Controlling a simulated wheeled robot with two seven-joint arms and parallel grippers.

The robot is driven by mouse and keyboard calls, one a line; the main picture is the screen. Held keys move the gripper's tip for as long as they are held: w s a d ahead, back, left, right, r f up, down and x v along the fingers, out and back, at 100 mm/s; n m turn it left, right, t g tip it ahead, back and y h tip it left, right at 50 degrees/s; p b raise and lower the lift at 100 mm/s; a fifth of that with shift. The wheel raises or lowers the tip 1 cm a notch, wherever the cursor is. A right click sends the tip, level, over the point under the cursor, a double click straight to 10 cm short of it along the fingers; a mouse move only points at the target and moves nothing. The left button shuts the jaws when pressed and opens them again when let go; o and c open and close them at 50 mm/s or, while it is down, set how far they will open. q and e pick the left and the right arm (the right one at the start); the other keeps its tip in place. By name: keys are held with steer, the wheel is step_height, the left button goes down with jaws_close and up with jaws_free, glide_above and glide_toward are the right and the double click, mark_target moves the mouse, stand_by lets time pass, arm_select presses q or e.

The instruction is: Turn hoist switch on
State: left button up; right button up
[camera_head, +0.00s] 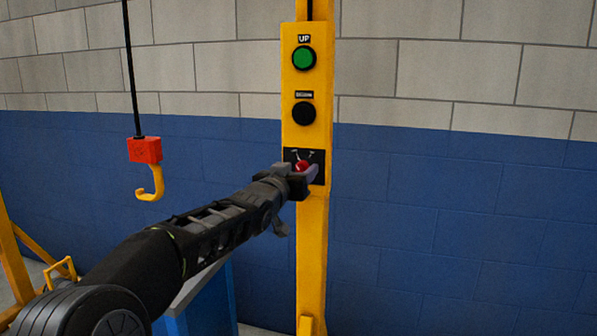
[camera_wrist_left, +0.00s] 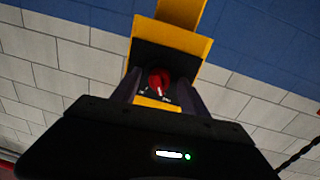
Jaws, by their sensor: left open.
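The hoist switch (camera_head: 301,167) is a red rotary knob on a black plate, low on the yellow control panel (camera_head: 290,130). In the left wrist view the red knob (camera_wrist_left: 158,80) shows close ahead, with a light pointer mark on it. My left gripper (camera_head: 309,176) is open at the switch. In the left wrist view its two fingers (camera_wrist_left: 158,92) stand on either side of the knob. I cannot tell whether they touch it. My right gripper is not in view.
Above the switch are a green UP button (camera_head: 303,58) and a black button (camera_head: 303,113). A red hoist block (camera_head: 145,150) with a yellow hook (camera_head: 151,185) hangs at left. A blue box-like thing (camera_head: 207,300) stands below my left arm. The wall right of the panel is clear.

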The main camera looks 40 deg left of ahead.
arm_select(q)
jaws_close()
stand_by(0.4)
steer(key=shift+m, duration=0.5)
steer(key=m+b, duration=0.2)
steer(key=m, duration=0.3)
steer(key=shift+d+b, duration=0.1)
steer(key=shift+b, duration=0.25)
steer(key=m+g+b, duration=0.1)
steer(key=m, duration=0.4)
steer(key=shift+m+b, duration=0.3)
steer(key=shift+b, duration=0.05)
jaws_free()
steer(key=shift+r, duration=0.1)
